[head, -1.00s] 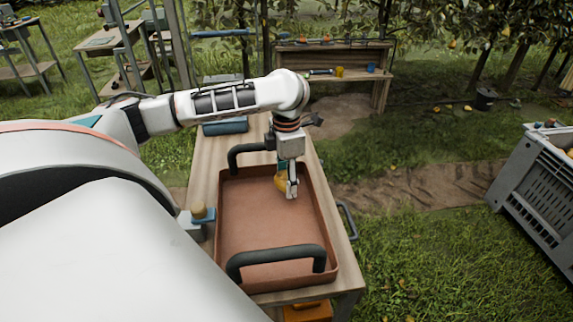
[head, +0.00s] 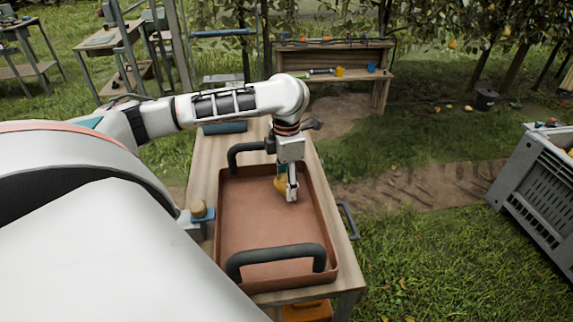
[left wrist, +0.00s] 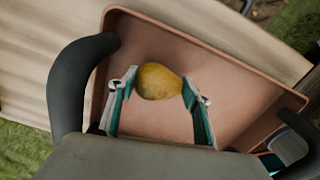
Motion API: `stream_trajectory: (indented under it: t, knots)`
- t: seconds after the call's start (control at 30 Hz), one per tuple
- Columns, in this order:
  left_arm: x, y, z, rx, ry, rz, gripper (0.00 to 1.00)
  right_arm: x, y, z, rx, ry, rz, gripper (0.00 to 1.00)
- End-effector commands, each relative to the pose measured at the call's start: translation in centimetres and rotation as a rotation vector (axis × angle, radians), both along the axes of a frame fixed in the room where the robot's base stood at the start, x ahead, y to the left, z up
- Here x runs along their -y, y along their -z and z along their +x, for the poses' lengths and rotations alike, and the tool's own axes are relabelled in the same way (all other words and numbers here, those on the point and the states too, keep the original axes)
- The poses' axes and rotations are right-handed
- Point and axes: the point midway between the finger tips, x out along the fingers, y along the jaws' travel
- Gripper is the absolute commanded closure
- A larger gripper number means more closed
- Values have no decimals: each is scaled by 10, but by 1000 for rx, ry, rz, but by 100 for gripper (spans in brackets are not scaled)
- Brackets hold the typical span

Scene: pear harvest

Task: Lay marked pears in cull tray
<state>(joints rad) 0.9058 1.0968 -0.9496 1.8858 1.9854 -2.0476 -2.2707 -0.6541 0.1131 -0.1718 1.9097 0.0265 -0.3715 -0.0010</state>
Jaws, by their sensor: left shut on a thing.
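The cull tray (head: 265,228) is a reddish-brown tray with dark handles, on a wooden table. My left gripper (head: 291,193) is over the far part of the tray. It is shut on a yellow pear (head: 280,184), which shows between the two fingers in the left wrist view (left wrist: 158,82). The pear is low inside the tray; I cannot tell whether it touches the floor. No mark shows clearly on it. The rest of the tray floor is bare.
A small blue-based object with a tan knob (head: 200,211) stands by the tray's left edge. A grey crate (head: 537,180) with fruit stands at the right. A wooden bench (head: 335,65) stands behind, with grass between.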

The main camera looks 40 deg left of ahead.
Motion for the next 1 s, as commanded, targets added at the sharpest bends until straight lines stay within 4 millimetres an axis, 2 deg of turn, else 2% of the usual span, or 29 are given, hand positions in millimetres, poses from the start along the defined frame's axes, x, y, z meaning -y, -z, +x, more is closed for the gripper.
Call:
stream_trajectory:
  t: [1.0]
  knots:
    - [0, 14, 0, 1, 0, 0, 75, 3, 6, -1, -3, -6, -8, 60]
